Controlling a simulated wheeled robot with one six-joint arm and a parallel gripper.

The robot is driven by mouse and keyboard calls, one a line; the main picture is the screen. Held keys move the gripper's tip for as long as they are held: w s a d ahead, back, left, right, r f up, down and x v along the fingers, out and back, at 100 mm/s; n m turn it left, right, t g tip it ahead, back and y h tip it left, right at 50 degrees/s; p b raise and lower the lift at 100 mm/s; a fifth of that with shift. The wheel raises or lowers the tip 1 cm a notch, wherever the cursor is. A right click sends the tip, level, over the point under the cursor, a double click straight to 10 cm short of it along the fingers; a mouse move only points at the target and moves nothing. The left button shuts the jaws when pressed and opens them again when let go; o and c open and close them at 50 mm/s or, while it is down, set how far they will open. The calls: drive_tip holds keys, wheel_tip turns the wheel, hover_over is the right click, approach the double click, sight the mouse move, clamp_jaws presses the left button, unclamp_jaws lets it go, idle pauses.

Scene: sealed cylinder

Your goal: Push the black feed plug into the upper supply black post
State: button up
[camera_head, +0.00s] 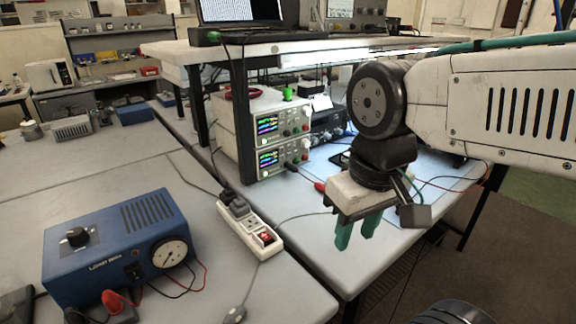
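The upper supply (262,117) is a pale bench unit with a lit screen, stacked on a similar lower supply (268,158). Small posts sit low on the right of its front; I cannot tell clearly which is the black post. A black plug (291,167) with a dark lead shows at the lower supply's front; I cannot tell whether it is the feed plug or whether it is seated. My gripper (356,236) points down over the bench, to the right of the supplies. Its green fingers are slightly apart, with nothing visible between them.
A red plug (320,186) lies left of my gripper. A white power strip (250,226) and blue load box (122,246) stand on the left bench (190,290). A shelf (290,50) overhangs the supplies, with a dark leg (238,120) close by.

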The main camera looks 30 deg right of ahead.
drive_tip(key=shift+o, duration=0.8)
drive_tip(key=w+a+m+t+y, duration=0.1)
drive_tip(key=w+a+m+y, duration=0.1)
drive_tip(key=w+m+y, duration=0.3)
drive_tip(key=w+a+f+m+t+y, duration=0.1)
drive_tip(key=w+a+m, duration=0.2)
drive_tip(key=w, duration=0.4)
drive_tip(key=w+a+m+t+y, duration=0.1)
drive_tip(key=w+a+m+y, duration=0.15)
drive_tip(key=w+m, duration=0.35)
drive_tip(key=m+t+h, duration=0.6)
drive_tip(key=m+t, duration=0.3)
drive_tip(key=m, duration=1.1)
approach(296, 168)
drive_tip(key=shift+x, duration=0.9)
drive_tip(key=shift+w+d, duration=0.1)
drive_tip(key=shift+x, duration=4.5)
